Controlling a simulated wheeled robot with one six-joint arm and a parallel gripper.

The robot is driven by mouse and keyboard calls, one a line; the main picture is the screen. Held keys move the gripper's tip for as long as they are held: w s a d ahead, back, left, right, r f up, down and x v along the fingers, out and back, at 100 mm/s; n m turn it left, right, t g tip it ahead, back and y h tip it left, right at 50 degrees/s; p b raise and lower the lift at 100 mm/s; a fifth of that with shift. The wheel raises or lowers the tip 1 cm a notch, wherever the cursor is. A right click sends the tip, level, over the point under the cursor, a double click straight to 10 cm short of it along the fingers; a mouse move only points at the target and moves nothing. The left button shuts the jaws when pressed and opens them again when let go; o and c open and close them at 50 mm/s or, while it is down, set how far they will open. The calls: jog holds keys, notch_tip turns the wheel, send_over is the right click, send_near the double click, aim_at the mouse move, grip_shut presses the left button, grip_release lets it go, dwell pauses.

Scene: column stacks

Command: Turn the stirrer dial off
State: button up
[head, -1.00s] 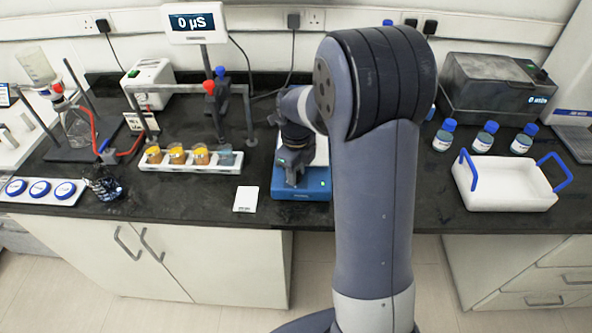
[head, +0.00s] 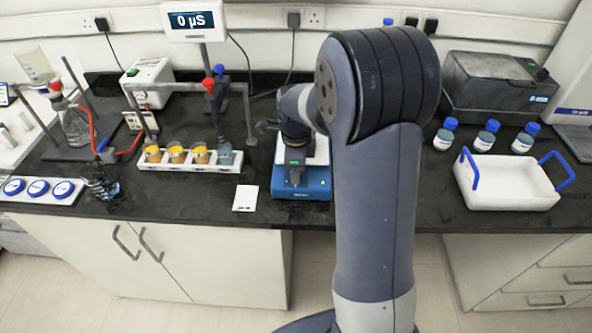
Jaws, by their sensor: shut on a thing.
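The stirrer (head: 317,187) is a blue base with a white top plate, near the front edge of the bench in the middle of the head view. My gripper (head: 295,180) points down at its front face. The jaws are shut on the stirrer dial, which they hide from view. My arm also covers part of the white top.
A white card (head: 246,197) lies just left of the stirrer. A rack of beakers (head: 190,165) stands farther left under a metal frame. A white tray (head: 510,190) with blue handles and several blue-capped bottles are on the right.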

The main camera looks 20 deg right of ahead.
jog(key=n, duration=0.4)
jog(key=shift+n, duration=0.3)
jog(key=n, duration=0.4)
jog(key=shift+n+b, duration=0.3)
jog(key=shift+b, duration=0.1)
jog(key=n, duration=0.4)
jog(key=shift+n, duration=0.3)
jog(key=n, duration=0.4)
jog(key=shift+n, duration=0.3)
jog(key=n, duration=0.9)
jog(key=shift+w+b, duration=0.1)
jog(key=shift+b, duration=0.2)
jog(key=n, duration=0.8)
jog(key=shift+r+n, duration=0.1)
jog(key=shift+n, duration=0.2)
